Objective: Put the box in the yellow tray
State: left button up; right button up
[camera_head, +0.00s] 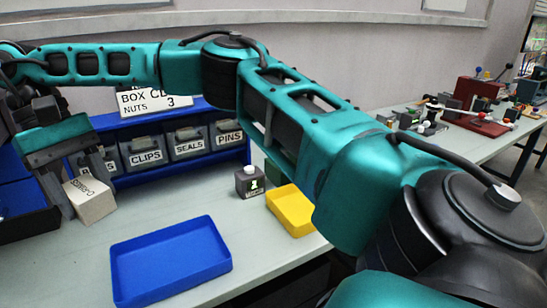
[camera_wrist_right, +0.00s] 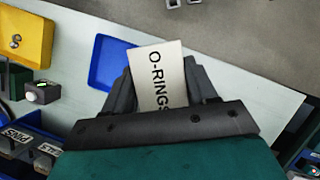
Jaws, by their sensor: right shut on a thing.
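The box is a small off-white block (camera_head: 92,206) at the left of the head view. In the right wrist view the box (camera_wrist_right: 158,64) carries the label O-RINGS. My right gripper (camera_head: 84,186) is shut on it, with one dark finger on each side. I cannot tell whether the box touches the table. The yellow tray (camera_head: 291,212) lies right of centre on the table, partly hidden behind my right arm. It also shows at the top left of the right wrist view (camera_wrist_right: 24,38). My left gripper is not in view.
An empty blue tray (camera_head: 172,262) lies at the front, between the box and the yellow tray. A small dark block with a white knob (camera_head: 249,182) stands beside the yellow tray. A blue rack of labelled bins (camera_head: 189,146) stands behind. A dark container (camera_head: 25,220) is at far left.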

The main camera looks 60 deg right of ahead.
aim_at(299, 218)
jog(key=l+z, duration=0.25)
jog(key=l, duration=0.4)
jog(key=i+l+z, duration=0.1)
jog(key=l+z, duration=0.15)
jog(key=l, duration=0.35)
